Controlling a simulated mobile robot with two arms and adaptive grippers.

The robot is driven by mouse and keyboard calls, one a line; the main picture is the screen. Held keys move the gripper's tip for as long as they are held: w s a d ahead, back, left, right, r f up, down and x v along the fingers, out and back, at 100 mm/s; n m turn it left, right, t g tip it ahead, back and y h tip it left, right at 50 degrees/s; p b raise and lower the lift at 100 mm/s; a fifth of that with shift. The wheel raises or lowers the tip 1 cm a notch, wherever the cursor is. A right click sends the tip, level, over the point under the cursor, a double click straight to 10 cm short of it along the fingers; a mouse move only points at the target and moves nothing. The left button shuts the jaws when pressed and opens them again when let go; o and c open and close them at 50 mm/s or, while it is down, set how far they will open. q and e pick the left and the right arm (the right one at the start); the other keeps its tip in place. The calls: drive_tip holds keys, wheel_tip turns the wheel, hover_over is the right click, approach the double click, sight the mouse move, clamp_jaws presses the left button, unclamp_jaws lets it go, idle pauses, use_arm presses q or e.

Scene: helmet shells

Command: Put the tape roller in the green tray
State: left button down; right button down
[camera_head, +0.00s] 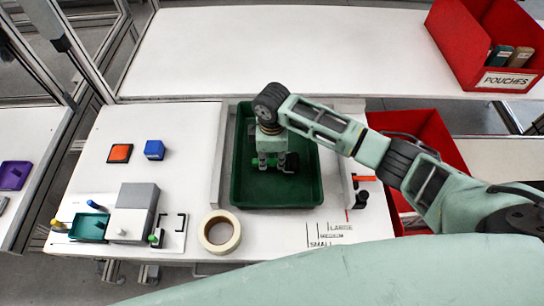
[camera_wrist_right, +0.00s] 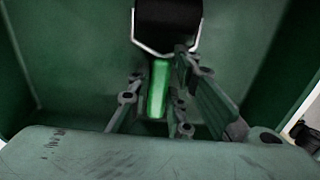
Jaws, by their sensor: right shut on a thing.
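The tape roller has a bright green handle and a black roller in a pale metal frame. In the right wrist view the tape roller (camera_wrist_right: 157,92) has its handle between my fingers and its black roller beyond them. In the head view only part of the tape roller (camera_head: 291,163) shows beside the fingers. My right gripper (camera_head: 273,165) is shut on the handle, inside the outline of the green tray (camera_head: 285,197). The tray's green floor and walls surround the roller in the wrist view; whether the roller touches the floor I cannot tell. My left gripper is out of view.
A roll of tan tape (camera_head: 219,232) lies in front of the tray. A grey-and-white block fixture (camera_head: 133,212) and orange (camera_head: 120,153) and blue (camera_head: 154,149) blocks are left. A red bin (camera_head: 430,130) is right; another red bin (camera_head: 480,35) stands on the back table.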

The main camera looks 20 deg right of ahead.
sight(272, 160)
drive_tip(key=c, duration=2.1)
unclamp_jaws()
drive_tip(key=shift+f, duration=0.15)
drive_tip(key=o, duration=0.4)
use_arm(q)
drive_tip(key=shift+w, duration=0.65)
use_arm(e)
drive_tip(key=shift+o, duration=0.4)
